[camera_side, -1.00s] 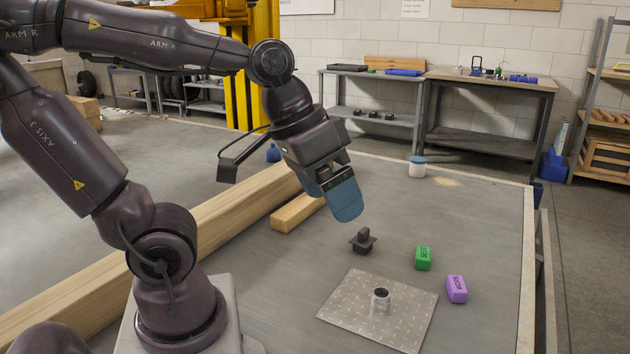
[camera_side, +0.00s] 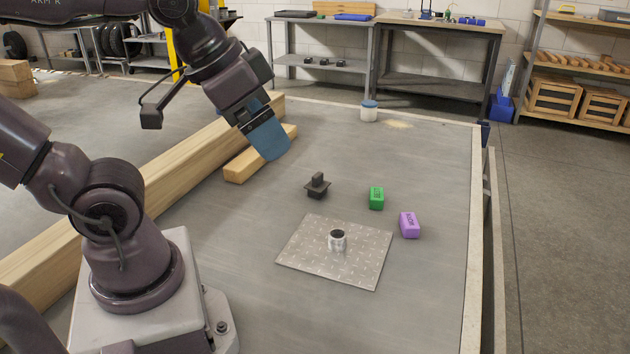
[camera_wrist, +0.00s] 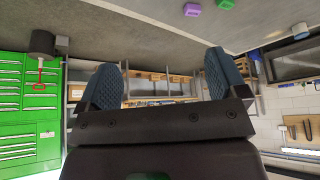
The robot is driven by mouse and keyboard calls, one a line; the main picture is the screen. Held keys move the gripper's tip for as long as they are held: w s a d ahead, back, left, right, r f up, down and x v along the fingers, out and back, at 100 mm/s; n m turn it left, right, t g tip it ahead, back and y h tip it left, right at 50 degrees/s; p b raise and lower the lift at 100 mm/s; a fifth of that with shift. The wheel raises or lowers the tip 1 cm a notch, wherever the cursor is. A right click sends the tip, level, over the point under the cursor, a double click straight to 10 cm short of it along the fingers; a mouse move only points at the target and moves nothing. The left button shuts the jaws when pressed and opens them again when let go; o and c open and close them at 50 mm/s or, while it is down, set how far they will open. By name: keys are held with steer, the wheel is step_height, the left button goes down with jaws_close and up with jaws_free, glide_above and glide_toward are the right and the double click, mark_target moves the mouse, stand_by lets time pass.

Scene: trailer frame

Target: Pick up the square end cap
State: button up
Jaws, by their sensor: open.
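The square end cap (camera_side: 317,187) is dark grey, with a flat square plate and an upright block on top. It sits on the grey tabletop, behind the metal plate in the side view. My gripper (camera_side: 270,145) is above the table, up and to the left of the cap, apart from it. Its blue fingers point down and to the right. In the wrist view my gripper (camera_wrist: 160,80) shows two blue ribbed fingers spread wide with nothing between them. The cap is not visible in the wrist view.
A diamond-tread plate (camera_side: 300,262) with a short metal tube (camera_side: 338,240) lies in front. A green block (camera_side: 376,198) and a purple block (camera_side: 409,225) stand to the right. Wooden beams (camera_side: 150,190) lie at left. A white jar (camera_side: 369,112) stands at the back.

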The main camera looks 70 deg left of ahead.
mark_target(314, 179)
stand_by(0.4)
